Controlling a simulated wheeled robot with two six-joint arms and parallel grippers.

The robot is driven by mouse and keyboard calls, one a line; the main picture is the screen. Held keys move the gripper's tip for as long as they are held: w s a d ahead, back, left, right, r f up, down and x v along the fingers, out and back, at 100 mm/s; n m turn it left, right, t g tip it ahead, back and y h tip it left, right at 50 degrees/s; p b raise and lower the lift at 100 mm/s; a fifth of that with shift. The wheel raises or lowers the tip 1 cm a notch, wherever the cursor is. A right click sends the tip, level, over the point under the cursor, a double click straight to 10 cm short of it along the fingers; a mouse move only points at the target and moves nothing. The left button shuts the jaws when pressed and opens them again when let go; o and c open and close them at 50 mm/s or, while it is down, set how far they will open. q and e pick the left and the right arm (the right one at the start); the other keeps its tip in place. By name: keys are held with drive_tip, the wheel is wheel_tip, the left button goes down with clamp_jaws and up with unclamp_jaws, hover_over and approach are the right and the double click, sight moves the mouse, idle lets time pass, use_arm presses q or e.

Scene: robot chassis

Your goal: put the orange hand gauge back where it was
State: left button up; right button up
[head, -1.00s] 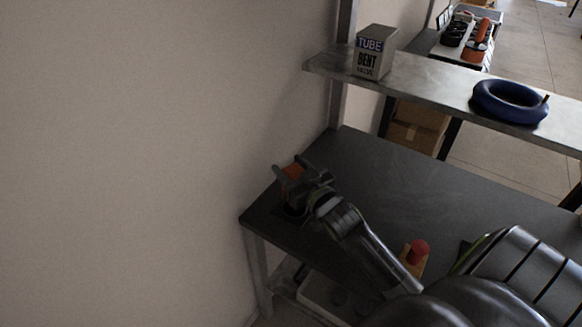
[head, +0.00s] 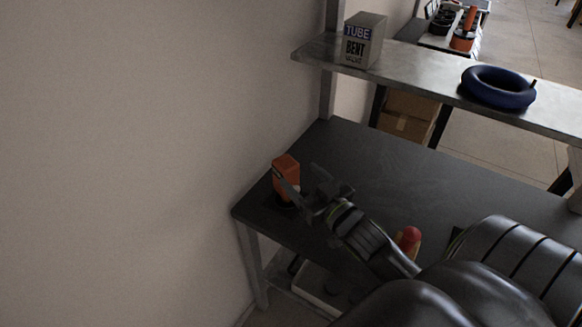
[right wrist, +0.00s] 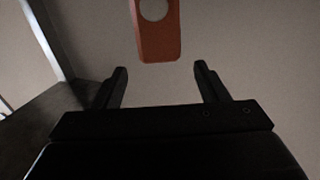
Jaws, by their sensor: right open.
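The orange hand gauge (head: 286,172) stands upright at the far left corner of the dark tabletop, close to the wall, with a dark round base or spot at its foot. In the right wrist view the gauge (right wrist: 157,32) shows a round pale hole or face and lies beyond the fingertips, apart from them. My right gripper (head: 298,190) is open and empty just beside the gauge; its two fingers (right wrist: 160,75) show spread apart in the right wrist view. The lower part of the gauge is partly hidden by a finger in the head view. My left gripper is not in view.
A shelf (head: 430,88) above the table holds a tube box (head: 363,42) and a blue ring (head: 498,87). A red-topped object (head: 408,240) stands near my right arm. The middle of the dark tabletop (head: 390,170) is clear. Cardboard boxes (head: 405,118) are behind.

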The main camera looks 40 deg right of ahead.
drive_tip(key=s, duration=0.3)
drive_tip(key=shift+s, duration=0.1)
idle(0.6)
